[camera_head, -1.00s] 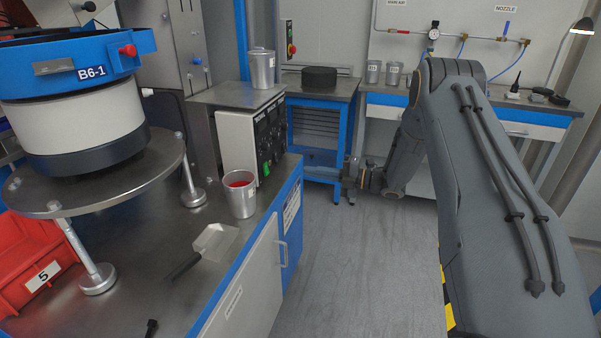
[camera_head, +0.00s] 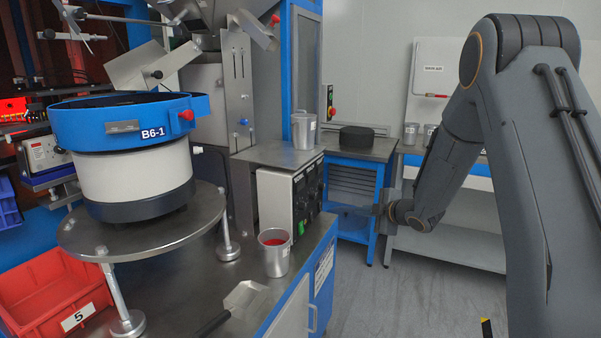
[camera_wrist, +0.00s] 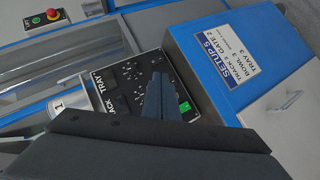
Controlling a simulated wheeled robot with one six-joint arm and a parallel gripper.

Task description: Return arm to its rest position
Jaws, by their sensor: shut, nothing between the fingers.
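My arm stands at the right of the head view, with its elbow high and its forearm angled down to the left. My gripper (camera_head: 377,208) hangs at the forearm's end, in front of the blue back bench and right of the steel worktable. Its fingers (camera_wrist: 160,100) show in the wrist view, shut together with nothing between them. Beyond them in that view are the black control panel (camera_wrist: 125,85) and the blue cabinet side with a setup label (camera_wrist: 228,50). The gripper appears apart from both.
The steel worktable carries a cup with red contents (camera_head: 275,256), a scoop (camera_head: 243,300), a control box (camera_head: 290,200) and the bowl feeder B6-1 (camera_head: 135,170). A red bin (camera_head: 60,290) sits at lower left. Grey floor (camera_head: 400,290) is free below my gripper.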

